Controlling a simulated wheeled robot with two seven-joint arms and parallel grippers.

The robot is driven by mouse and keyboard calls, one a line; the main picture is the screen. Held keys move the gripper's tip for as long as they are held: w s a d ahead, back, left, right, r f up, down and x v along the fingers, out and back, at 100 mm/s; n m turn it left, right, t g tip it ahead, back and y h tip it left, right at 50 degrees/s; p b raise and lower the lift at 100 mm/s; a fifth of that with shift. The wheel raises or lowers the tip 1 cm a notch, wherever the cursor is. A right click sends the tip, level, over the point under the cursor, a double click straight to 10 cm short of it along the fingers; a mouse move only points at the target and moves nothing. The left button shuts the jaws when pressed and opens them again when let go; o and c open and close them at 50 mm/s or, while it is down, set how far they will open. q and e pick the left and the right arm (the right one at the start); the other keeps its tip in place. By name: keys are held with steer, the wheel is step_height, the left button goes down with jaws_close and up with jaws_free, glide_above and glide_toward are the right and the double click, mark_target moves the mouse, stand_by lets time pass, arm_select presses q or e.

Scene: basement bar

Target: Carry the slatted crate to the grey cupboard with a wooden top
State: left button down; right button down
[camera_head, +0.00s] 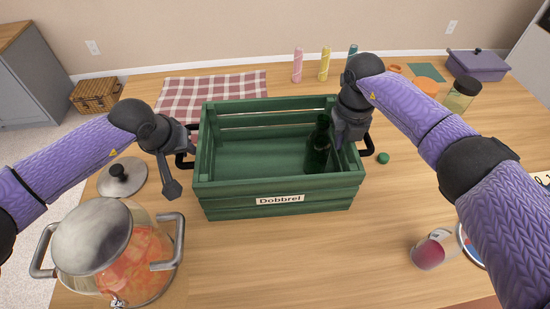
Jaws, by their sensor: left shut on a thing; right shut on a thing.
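The slatted crate (275,192) is green with a "Dobbrel" label and black side handles. It is over the wooden table; I cannot tell whether it touches it. A dark green bottle (318,148) stands inside at the right. My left gripper (182,158) is shut on the crate's left handle. My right gripper (358,145) is at the right side and shut on the right handle, its fingers partly hidden. The grey cupboard with a wooden top (30,75) stands at the far left, partly cut off by the picture edge.
A checked cloth (212,95) lies behind the crate. A glass (430,252) lies at the front right. A wicker basket (97,96) is on the floor. Bottles stand at the back.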

arm_select(q)
steer(key=shift+r, duration=0.1)
arm_select(e)
steer(key=shift+r, duration=0.1)
stand_by(0.3)
